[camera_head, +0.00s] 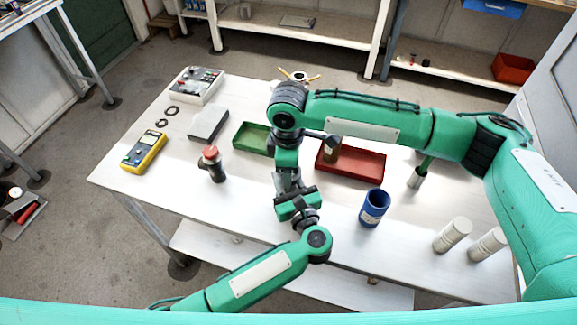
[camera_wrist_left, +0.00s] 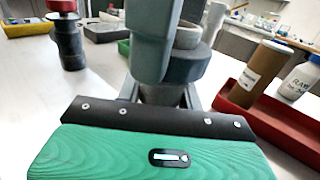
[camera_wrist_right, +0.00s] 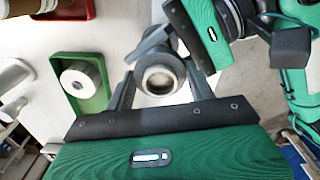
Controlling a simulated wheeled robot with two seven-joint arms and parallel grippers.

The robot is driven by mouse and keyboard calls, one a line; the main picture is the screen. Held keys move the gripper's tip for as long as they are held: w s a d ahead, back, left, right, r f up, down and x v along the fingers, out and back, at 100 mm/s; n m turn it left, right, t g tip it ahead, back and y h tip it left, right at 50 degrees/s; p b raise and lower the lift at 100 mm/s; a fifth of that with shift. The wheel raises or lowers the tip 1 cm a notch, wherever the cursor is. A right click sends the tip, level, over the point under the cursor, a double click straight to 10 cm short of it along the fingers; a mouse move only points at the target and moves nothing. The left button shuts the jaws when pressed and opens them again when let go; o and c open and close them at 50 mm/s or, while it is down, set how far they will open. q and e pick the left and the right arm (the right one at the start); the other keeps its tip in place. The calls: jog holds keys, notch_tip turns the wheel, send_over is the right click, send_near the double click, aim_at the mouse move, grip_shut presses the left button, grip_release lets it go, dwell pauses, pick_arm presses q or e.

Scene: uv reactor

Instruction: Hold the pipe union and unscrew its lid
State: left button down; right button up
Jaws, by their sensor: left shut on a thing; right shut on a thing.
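The grey pipe union (camera_wrist_left: 187,62) stands upright between my two grippers in the left wrist view. It also shows from above, with a round opening, in the right wrist view (camera_wrist_right: 160,80). My left gripper (camera_wrist_left: 165,95) is shut on its lower part from the near side. My right gripper (camera_wrist_right: 160,85) reaches down from above and is shut on its upper part. In the head view, my left gripper (camera_head: 290,192) and right gripper (camera_head: 288,180) meet near the table's middle and mostly hide the union. The line between lid and body is hard to make out.
A green tray (camera_head: 243,149) and a red tray (camera_head: 372,175) lie behind, with a brown jar (camera_head: 331,151) at the red one. A red-topped black fitting (camera_head: 213,165) stands left. A blue cup (camera_head: 374,208) and white cylinders (camera_head: 453,234) stand right.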

jog(key=n, duration=1.2)
jog(key=shift+r, duration=0.25)
jog(key=shift+r, duration=0.9)
jog(key=shift+r, duration=2)
pick_arm(q)
jog(key=c, duration=0.8)
grip_release()
jog(key=shift+c, duration=0.2)
